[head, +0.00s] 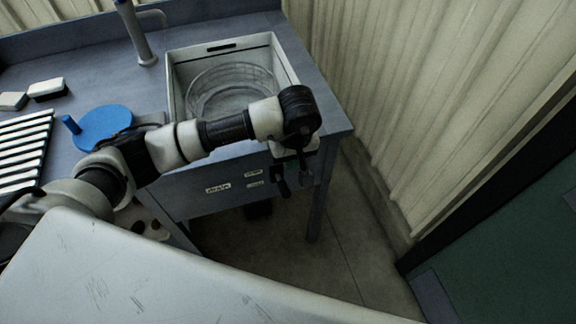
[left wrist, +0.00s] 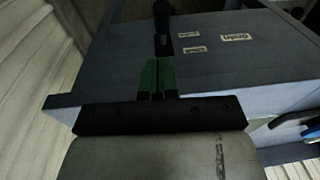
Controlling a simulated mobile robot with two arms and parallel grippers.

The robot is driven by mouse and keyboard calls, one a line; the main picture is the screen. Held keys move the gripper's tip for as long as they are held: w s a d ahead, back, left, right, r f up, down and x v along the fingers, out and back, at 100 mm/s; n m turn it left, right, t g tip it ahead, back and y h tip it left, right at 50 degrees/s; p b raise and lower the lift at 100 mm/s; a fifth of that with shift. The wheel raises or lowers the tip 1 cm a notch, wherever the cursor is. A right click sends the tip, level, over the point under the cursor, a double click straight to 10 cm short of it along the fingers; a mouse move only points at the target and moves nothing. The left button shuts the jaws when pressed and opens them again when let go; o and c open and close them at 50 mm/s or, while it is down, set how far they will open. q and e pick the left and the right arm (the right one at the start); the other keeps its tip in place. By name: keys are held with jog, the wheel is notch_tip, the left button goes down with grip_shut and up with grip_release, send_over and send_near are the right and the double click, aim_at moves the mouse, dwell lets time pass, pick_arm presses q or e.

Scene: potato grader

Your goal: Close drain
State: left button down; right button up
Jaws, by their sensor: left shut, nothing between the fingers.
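The sink (head: 180,85) is a pale square basin with a round wire basket (head: 232,75) inside. Its front panel (head: 205,203) carries small labels, one of which seems to read drain (head: 217,188); that label also shows upside down in the left wrist view (left wrist: 236,37). A black lever (left wrist: 163,18) stands at the panel beside two smaller labels, just beyond my left gripper (left wrist: 158,75). The green fingers are shut and empty, in line with the lever; contact cannot be told. In the head view my left arm reaches across the sink front, with the gripper (head: 300,172) hanging at the panel's right end. My right gripper is not in view.
A corrugated wall (head: 375,90) is close on the right. Open floor (head: 335,260) lies below.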

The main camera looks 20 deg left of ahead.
aim_at(285, 185)
pick_arm(q)
jog(key=f, duration=0.3)
jog(key=f+p, duration=0.1)
jog(key=f, duration=0.2)
jog(key=a+f, duration=0.1)
jog(key=f, duration=0.2)
jog(key=shift+w, duration=0.15)
